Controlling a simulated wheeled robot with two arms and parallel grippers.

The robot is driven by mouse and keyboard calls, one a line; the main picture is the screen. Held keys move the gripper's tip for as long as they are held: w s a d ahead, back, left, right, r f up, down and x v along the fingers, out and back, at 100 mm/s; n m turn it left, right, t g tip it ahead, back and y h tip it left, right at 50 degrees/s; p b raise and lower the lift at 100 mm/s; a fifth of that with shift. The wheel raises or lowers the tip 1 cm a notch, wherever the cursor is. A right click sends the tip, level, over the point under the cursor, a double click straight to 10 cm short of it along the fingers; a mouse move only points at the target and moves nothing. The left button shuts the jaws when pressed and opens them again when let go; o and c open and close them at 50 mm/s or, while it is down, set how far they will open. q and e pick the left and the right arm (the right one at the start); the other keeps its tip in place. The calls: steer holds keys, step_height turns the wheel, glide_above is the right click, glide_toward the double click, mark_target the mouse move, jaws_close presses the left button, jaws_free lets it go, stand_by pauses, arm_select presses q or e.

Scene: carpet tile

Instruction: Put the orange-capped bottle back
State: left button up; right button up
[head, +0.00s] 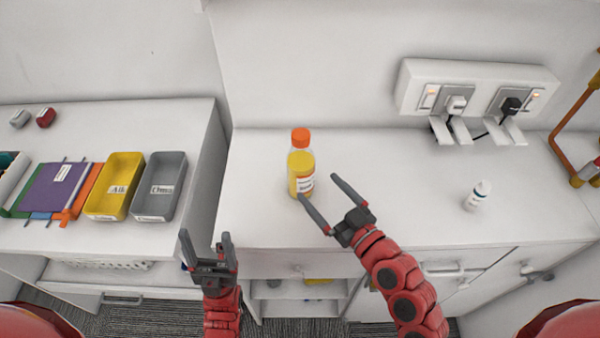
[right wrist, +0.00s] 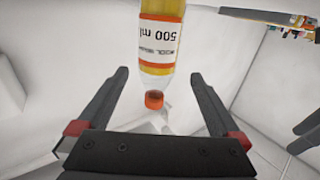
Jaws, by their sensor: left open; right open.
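The orange-capped bottle (head: 301,168) holds yellow liquid and stands upright on the white counter (head: 400,180), left of its middle. In the right wrist view the bottle (right wrist: 158,45) appears upside down, its orange cap between the lines of the fingers. My right gripper (head: 324,202) is open and empty, just right and in front of the bottle, one fingertip close to its lower part. I cannot tell whether they touch. My left gripper (head: 204,240) is open and empty at the counter's front left, well apart from the bottle.
A small white bottle (head: 478,195) stands at the counter's right. A wall socket box (head: 475,95) with plugs is behind. On the left surface are a yellow tray (head: 117,183), a grey tray (head: 161,185) and folders (head: 58,190). Open shelves (head: 298,300) are below the counter.

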mark_target(308, 174)
steer(key=p+x, duration=0.1)
steer(key=x, duration=0.2)
steer(key=p+x, duration=0.1)
steer(key=x, duration=0.2)
steer(key=shift+w+a+r+p, duration=0.1)
steer(key=shift+w+r+p, duration=0.05)
steer(key=shift+r+p, duration=0.15)
steer(key=shift+w+a+f, duration=0.15)
steer(key=shift+w, duration=0.05)
steer(key=p+x, duration=0.3)
steer(key=x, duration=0.1)
steer(key=shift+w, duration=0.25)
steer(key=shift+w+a, duration=0.2)
steer(key=shift+w, duration=0.15)
jaws_close()
